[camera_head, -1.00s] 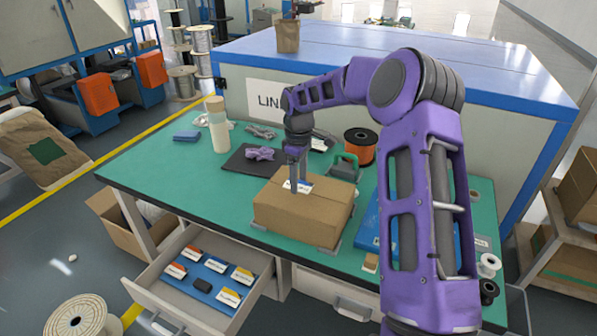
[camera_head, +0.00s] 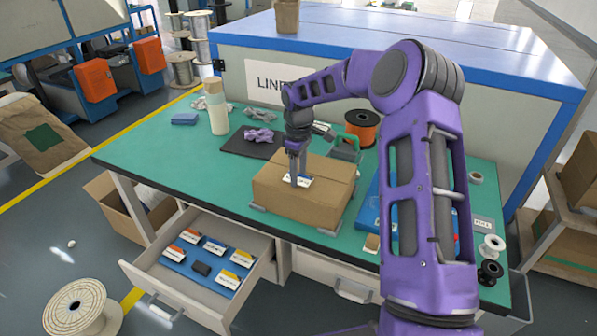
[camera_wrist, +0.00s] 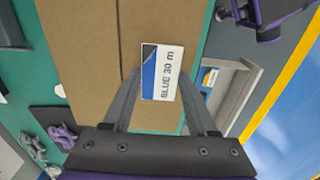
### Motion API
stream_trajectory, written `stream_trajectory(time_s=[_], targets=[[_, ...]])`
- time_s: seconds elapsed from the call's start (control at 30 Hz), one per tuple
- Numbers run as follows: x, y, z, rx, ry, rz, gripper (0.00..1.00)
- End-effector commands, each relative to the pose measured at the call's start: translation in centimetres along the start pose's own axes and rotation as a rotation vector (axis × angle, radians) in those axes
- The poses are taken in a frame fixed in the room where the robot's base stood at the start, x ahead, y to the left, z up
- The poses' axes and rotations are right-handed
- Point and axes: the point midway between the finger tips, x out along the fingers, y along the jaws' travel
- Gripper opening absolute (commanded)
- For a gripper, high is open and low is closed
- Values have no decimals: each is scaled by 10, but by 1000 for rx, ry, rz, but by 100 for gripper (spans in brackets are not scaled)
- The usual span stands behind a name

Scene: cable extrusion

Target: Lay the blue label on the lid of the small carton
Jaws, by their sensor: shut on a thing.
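The blue label (camera_wrist: 162,72) is a white card with a blue end and the print "BLUE 30 m". It shows between my fingertips in the wrist view, over the brown lid. My gripper (camera_head: 299,181) is shut on the label at the top of the small carton. In the wrist view my gripper (camera_wrist: 160,90) has a finger on each side of the label. The small carton (camera_head: 290,207) is closed and stands near the front edge of the green table. I cannot tell whether the label touches the lid (camera_wrist: 85,50).
An open drawer (camera_head: 165,290) below the table holds several other labels on a blue tray.

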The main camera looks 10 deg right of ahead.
Motion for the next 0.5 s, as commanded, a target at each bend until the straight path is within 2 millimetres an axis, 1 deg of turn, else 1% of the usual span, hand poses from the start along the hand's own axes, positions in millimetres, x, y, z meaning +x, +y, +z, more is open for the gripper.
stream_trajectory(time_s=[0.5], targets=[[11,0,0,0,-1,-1,27]])
